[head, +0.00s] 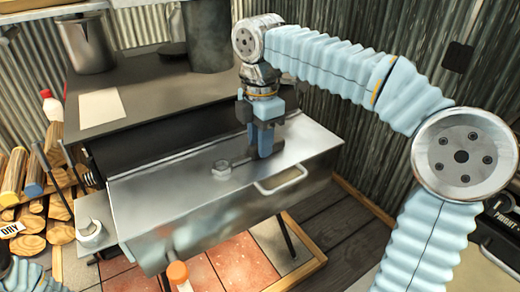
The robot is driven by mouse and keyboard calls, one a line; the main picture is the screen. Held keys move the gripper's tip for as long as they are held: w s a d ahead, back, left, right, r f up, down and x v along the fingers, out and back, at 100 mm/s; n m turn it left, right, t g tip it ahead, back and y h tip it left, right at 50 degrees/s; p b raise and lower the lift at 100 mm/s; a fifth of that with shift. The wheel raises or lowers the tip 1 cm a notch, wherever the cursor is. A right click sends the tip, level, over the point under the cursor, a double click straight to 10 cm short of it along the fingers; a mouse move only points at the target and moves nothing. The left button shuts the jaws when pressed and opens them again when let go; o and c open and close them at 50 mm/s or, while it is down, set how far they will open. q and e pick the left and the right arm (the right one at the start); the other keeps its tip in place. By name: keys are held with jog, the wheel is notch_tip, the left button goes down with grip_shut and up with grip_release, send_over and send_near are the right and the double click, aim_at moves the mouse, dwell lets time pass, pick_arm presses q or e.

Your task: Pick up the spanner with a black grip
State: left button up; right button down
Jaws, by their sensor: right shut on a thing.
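A spanner (222,170) lies low over the shiny metal lid of a box-shaped stove. Its grey head points left and its dark handle runs right to my right gripper (265,150). My right gripper points down and is shut on the handle, hiding part of it. I cannot tell whether the spanner still touches the lid. Another grey, open-jawed metal piece (91,234) lies on the small side shelf at the left. Of my left arm, only a light blue part shows at the bottom left corner; its gripper is out of view.
The metal lid (160,200) has a front handle (281,179) and free room at its left. Stacked logs (30,215) and dark rods (52,168) stand left. A pot (88,42) and a paper sheet (101,107) are behind. An orange-capped item (178,273) is in front.

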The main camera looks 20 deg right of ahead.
jog(key=shift+r, duration=0.1)
jog(key=shift+r, duration=0.25)
notch_tip(320, 180, up, 2)
jog(key=shift+r+p, duration=0.2)
jog(key=shift+p, duration=0.4)
jog(key=s+a+r, duration=0.2)
jog(key=s+r, duration=0.3)
jog(key=s, duration=0.1)
jog(key=s+a+r, duration=0.3)
jog(key=s+r, duration=0.2)
jog(key=s, duration=0.1)
jog(key=shift+s+a+p, duration=0.35)
jog(key=shift+s+p, duration=0.05)
jog(key=shift+p, duration=0.05)
jog(key=c, duration=1.6)
grip_release()
jog(key=shift+f, duration=0.1)
grip_shut()
